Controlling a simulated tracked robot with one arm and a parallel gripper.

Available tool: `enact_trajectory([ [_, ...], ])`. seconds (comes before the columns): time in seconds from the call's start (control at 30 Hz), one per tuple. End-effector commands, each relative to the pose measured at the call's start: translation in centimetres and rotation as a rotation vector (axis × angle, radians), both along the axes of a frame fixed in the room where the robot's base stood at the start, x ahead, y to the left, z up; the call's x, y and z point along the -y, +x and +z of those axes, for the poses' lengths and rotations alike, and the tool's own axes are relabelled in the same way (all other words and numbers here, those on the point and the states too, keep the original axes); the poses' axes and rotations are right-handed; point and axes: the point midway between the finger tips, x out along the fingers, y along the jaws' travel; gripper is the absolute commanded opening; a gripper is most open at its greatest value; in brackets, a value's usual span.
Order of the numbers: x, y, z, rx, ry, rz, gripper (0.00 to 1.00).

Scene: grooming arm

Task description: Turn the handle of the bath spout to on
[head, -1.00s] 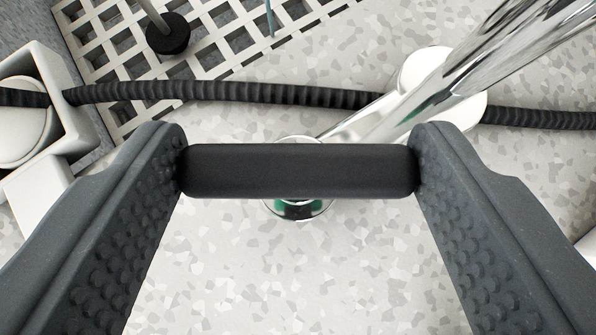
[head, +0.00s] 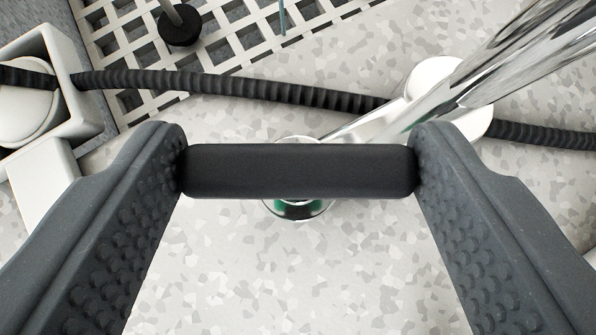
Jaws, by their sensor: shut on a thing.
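A black round bar, the handle (head: 298,171), lies level across the middle of the head view. My gripper (head: 299,172) is shut on it, with one dark grey textured finger pressed against each end. A round chrome fitting (head: 297,208) with a green reflection shows below the bar, and the bar hides most of it. The chrome bath spout (head: 500,70) rises to the upper right from a round white-looking base (head: 478,122). The right finger covers part of the metal near the base.
A black ribbed hose (head: 230,88) runs across behind the bar, passing by the spout. A white box-like holder (head: 60,60) stands at the left. A white grid (head: 235,40) with a black-footed post (head: 179,27) is at the top. Pale speckled surface (head: 300,280) lies clear below.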

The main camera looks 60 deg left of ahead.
Motion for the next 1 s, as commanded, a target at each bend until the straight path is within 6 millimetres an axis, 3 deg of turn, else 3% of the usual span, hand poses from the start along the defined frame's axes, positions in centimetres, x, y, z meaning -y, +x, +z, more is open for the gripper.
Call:
enact_trajectory([
  [1.0, 0.25, 0.34, 0.00, 0.002, 0.001, 0.049, 0.39],
])
